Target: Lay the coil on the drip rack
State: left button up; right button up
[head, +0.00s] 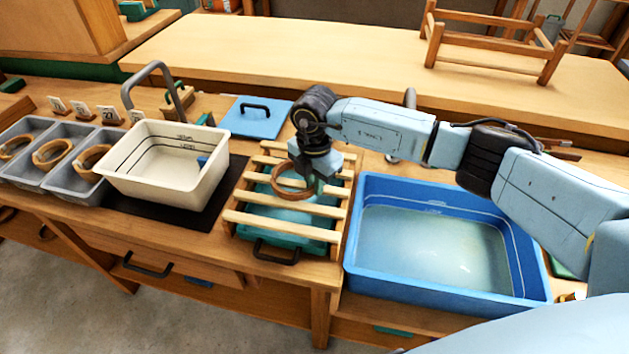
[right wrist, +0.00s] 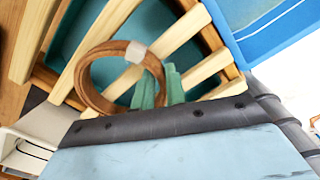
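The coil (head: 293,181) is a brown ring with a pale band around one part. It is at the drip rack (head: 262,217), a wooden frame of pale slats over a green tray. My right gripper (head: 322,180) points down over the rack. In the right wrist view, its green fingers (right wrist: 162,88) stand either side of the coil's rim (right wrist: 85,88), one inside the ring and one outside, closed on it. The coil lies roughly flat over the slats; I cannot tell whether it touches them. My left gripper is not in view.
A blue basin (head: 365,275) of water stands right of the rack. A white tub (head: 150,178) on a dark mat stands left, beside grey bins (head: 58,178) holding other coils. A blue lid (head: 252,122) lies behind the rack.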

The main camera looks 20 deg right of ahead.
jog(key=o, duration=0.3)
jog(key=shift+r, duration=0.1)
notch_tip(320, 180, up, 12)
jog(key=shift+r+p, duration=0.1)
jog(key=shift+p, duration=0.55)
